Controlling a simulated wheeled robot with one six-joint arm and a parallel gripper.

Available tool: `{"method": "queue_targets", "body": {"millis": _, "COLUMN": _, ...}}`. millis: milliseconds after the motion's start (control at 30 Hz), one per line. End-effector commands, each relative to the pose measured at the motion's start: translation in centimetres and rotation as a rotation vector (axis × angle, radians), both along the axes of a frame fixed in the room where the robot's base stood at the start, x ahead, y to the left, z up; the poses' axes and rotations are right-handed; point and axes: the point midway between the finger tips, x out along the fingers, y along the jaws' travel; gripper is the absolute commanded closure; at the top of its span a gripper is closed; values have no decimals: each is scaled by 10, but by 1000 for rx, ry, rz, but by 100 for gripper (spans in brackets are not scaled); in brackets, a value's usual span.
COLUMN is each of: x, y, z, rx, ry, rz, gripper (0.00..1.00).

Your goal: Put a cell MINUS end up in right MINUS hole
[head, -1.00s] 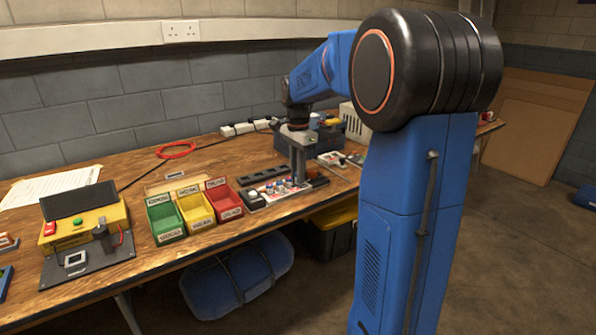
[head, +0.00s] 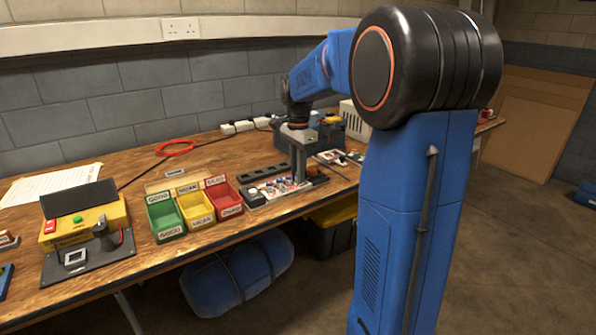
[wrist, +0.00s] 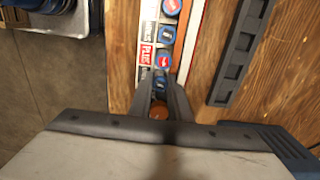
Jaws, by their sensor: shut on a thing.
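My gripper (wrist: 160,92) points down over a white charger strip (wrist: 145,55) that holds several round cells with red or blue tops. One red-topped cell (wrist: 165,61) and a blue-topped cell (wrist: 165,34) show clearly in the wrist view. My gripper is shut on a cell (wrist: 158,111), whose round orange-brown end shows between the fingers. How deep it sits, and whether it touches the hole below, I cannot tell. In the head view my gripper (head: 299,178) stands at the right part of the strip. The MINUS hole is not clearly readable.
A dark slotted rack (wrist: 240,50) lies right of the strip. Green (head: 165,217), yellow (head: 197,209) and red (head: 224,198) bins stand left of it. A yellow tester (head: 90,225) is at the far left. The bench's front edge is close.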

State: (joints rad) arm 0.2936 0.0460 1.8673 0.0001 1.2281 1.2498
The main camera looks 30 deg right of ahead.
Motion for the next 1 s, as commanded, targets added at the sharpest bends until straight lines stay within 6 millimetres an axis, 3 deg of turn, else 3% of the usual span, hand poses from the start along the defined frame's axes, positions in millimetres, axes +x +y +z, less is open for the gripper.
{"method": "queue_targets", "body": {"millis": 267, "x": 0, "y": 0, "z": -2, "rx": 0, "ry": 0, "rz": 0, "gripper": 100}}
{"method": "queue_targets", "body": {"millis": 300, "x": 0, "y": 0, "z": -2, "rx": 0, "ry": 0, "rz": 0, "gripper": 78}}
{"method": "queue_targets", "body": {"millis": 400, "x": 0, "y": 0, "z": -2, "rx": 0, "ry": 0, "rz": 0, "gripper": 61}}
{"method": "queue_targets", "body": {"millis": 1000, "x": 0, "y": 0, "z": 3, "rx": 0, "ry": 0, "rz": 0, "gripper": 61}}
